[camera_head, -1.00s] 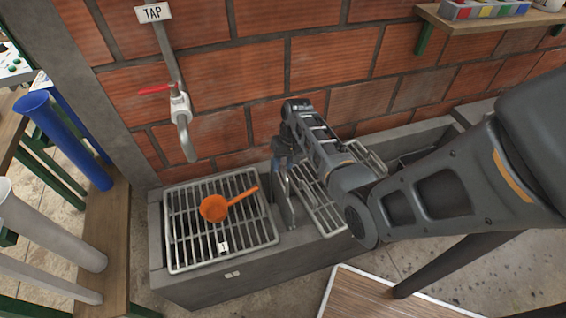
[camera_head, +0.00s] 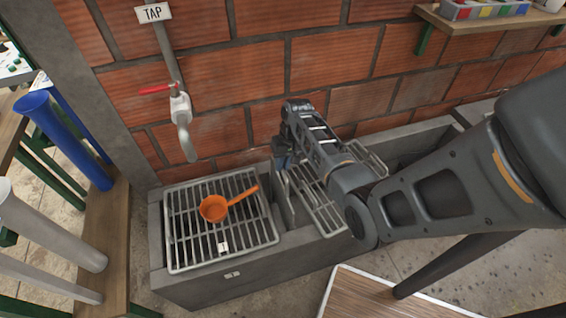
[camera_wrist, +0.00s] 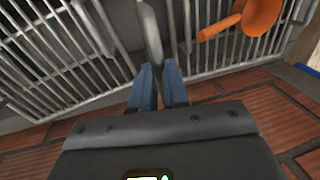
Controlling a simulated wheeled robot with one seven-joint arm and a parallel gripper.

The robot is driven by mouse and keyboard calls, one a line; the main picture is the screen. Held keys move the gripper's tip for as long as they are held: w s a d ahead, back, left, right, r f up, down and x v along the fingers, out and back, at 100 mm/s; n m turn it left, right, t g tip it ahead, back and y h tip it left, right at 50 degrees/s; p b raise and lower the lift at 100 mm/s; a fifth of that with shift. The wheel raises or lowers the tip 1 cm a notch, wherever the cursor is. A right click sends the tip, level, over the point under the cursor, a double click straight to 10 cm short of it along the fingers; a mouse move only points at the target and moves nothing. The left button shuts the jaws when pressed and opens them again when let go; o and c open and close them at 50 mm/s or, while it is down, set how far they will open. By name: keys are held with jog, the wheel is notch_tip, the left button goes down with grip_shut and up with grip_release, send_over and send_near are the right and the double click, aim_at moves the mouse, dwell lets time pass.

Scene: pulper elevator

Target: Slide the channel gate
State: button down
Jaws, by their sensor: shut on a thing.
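The channel gate is a thin grey metal plate (camera_wrist: 150,35), standing in the slot between two grates of the trough. In the wrist view its upper end is between the blue fingertips of my gripper (camera_wrist: 158,88), which is shut on it. In the head view my gripper (camera_head: 283,158) is above the slot near the brick wall, and my arm link and fingers cover most of the gate. How deep the gate sits in the slot cannot be told.
An orange ladle (camera_head: 214,208) lies on the left grate (camera_head: 180,250). A tap with a red handle (camera_head: 158,89) hangs from the wall above it. The right grate (camera_head: 322,212) lies under my arm. A wooden top (camera_head: 385,298) stands in front of the trough.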

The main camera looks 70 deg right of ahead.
notch_tip(320, 180, down, 13)
jog(key=b, duration=0.9)
jog(key=shift+f, duration=0.2)
jog(key=c, duration=1.4)
grip_release()
jog(key=shift+o, duration=1.4)
notch_tip(320, 180, up, 8)
jog(key=s+d+p, duration=0.1)
jog(key=shift+f, duration=0.15)
jog(key=shift+s, duration=0.1)
